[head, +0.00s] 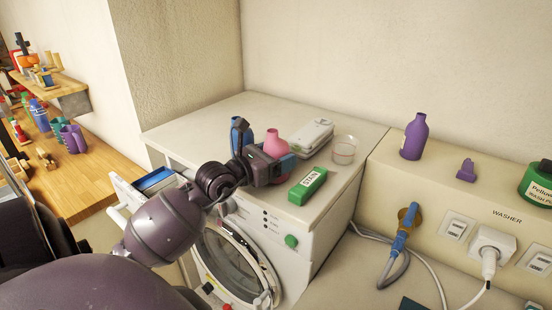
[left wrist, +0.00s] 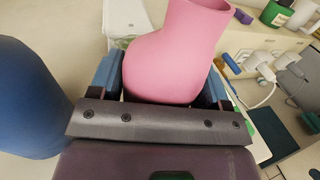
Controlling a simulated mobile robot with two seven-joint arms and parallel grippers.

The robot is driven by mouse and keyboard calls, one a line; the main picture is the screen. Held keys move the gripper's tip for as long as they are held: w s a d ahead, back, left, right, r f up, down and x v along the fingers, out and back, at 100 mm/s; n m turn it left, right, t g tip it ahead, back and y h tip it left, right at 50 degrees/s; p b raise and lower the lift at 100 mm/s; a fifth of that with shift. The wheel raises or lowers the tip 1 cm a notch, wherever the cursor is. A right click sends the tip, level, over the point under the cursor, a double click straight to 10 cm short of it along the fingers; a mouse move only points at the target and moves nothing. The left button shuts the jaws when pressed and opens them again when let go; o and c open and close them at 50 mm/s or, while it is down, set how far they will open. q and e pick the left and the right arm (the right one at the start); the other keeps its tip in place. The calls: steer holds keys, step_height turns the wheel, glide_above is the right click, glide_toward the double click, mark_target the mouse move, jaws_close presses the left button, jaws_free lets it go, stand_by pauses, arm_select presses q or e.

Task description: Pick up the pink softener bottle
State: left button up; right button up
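The pink softener bottle (head: 276,144) stands on the white top of the washing machine (head: 200,120). My left gripper (head: 272,166) is at the near side of its body and hides its lower part in the head view. In the left wrist view the pink bottle (left wrist: 170,62) is between the two blue fingers (left wrist: 162,84), which are spread wide. The fingers lie very close to its sides; firm contact cannot be made out. My right gripper is not in view.
A blue bottle (head: 237,132) stands close to the left of the pink one. A green STAIN box (head: 307,186), a white container (head: 310,138) and a clear cup (head: 344,150) are to the right. A purple bottle (head: 414,138) stands on the ledge.

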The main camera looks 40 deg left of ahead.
arm_select(q)
steer(key=c, duration=0.6)
steer(key=shift+r, duration=0.15)
step_height(320, 180, up, 20)
